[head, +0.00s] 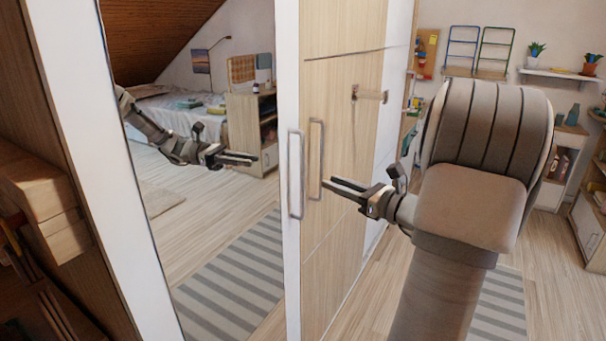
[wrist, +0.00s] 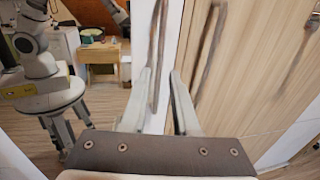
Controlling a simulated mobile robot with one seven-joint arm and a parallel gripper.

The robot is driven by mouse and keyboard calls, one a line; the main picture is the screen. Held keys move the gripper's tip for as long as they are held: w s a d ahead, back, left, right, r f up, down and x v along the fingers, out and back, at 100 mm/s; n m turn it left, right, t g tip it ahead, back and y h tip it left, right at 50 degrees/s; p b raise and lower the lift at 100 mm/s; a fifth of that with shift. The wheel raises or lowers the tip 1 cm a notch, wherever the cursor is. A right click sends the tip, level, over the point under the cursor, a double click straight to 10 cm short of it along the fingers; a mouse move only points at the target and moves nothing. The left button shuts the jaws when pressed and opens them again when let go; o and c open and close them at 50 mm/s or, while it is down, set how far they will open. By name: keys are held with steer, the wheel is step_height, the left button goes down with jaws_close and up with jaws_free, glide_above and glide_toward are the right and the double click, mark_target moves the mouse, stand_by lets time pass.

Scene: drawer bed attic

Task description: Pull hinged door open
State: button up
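A mirrored door (head: 225,215) in a white frame stands at the left in the head view. A pale vertical bar handle (head: 296,175) is on its right frame. A wooden door panel (head: 345,130) adjoins it, with its own bar handle (head: 316,160). My gripper (head: 331,182) is open and empty, just right of the two handles, pointing left. In the wrist view, the fingers (wrist: 167,72) are apart, with the white frame's handle (wrist: 157,50) ahead between or just beyond them. The wooden door's handle (wrist: 208,50) is right of the fingers. I cannot see contact with either handle.
A third handle (head: 370,95) sits farther right on the wooden front. Open shelves with wooden boxes (head: 45,195) are at the far left. A striped rug (head: 500,305) lies on the floor at right. The mirror reflects my arm, a bed and a rug.

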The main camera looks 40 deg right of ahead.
steer(key=w+a, duration=0.2)
steer(key=w, duration=0.8)
steer(key=shift+b, duration=0.45)
jaws_close()
stand_by(0.7)
